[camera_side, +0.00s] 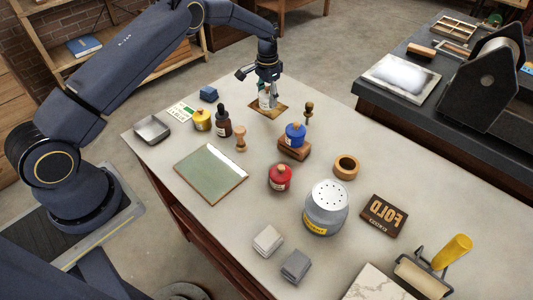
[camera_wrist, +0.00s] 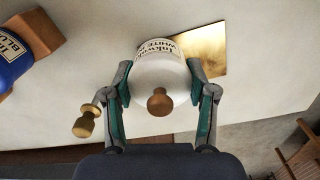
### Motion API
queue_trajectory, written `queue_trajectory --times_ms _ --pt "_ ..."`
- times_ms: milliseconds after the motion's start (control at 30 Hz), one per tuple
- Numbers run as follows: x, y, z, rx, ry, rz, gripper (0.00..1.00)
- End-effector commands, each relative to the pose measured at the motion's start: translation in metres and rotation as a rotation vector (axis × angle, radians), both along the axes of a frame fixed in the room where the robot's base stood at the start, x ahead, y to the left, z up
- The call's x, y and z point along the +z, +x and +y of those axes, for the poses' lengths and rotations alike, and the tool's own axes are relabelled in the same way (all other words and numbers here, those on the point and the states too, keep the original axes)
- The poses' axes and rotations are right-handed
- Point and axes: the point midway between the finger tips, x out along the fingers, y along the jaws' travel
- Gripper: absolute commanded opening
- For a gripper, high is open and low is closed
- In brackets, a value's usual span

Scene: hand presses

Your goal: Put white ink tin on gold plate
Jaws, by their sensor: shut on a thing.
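The white ink tin (camera_wrist: 160,75) sits between the fingers of my gripper (camera_wrist: 160,98), which is shut on it. Its label and round wooden knob face the wrist camera. In the side view the tin (camera_side: 266,101) shows under my gripper (camera_side: 267,92), over or on the gold plate (camera_side: 281,109). In the wrist view the gold plate (camera_wrist: 205,48) shows behind the tin, toward its right. I cannot tell whether the tin touches the plate.
A red tin (camera_side: 280,177), dark dropper bottle (camera_side: 223,121) and yellow tin (camera_side: 201,119) stand farther off. The plate lies near the table's far edge.

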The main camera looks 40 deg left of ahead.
Motion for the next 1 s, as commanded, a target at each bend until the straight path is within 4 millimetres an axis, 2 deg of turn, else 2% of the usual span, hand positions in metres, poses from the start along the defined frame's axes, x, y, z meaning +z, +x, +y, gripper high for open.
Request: queue_trajectory --times_ms 167,367,733,767,900,1000 --pt "-0.009 0.007 0.001 0.0 0.0 -0.001 0.1" --pt "-0.036 0.006 0.001 0.001 0.0 0.0 0.1" --pt "-0.04 0.006 0.001 0.0 0.001 -0.002 0.1" --pt "-0.04 0.006 0.0 0.0 0.0 -0.001 0.6" --pt "-0.04 0.006 0.0 0.0 0.0 -0.001 0.74" --pt "-0.04 0.006 0.001 0.0 0.0 -0.001 0.82"
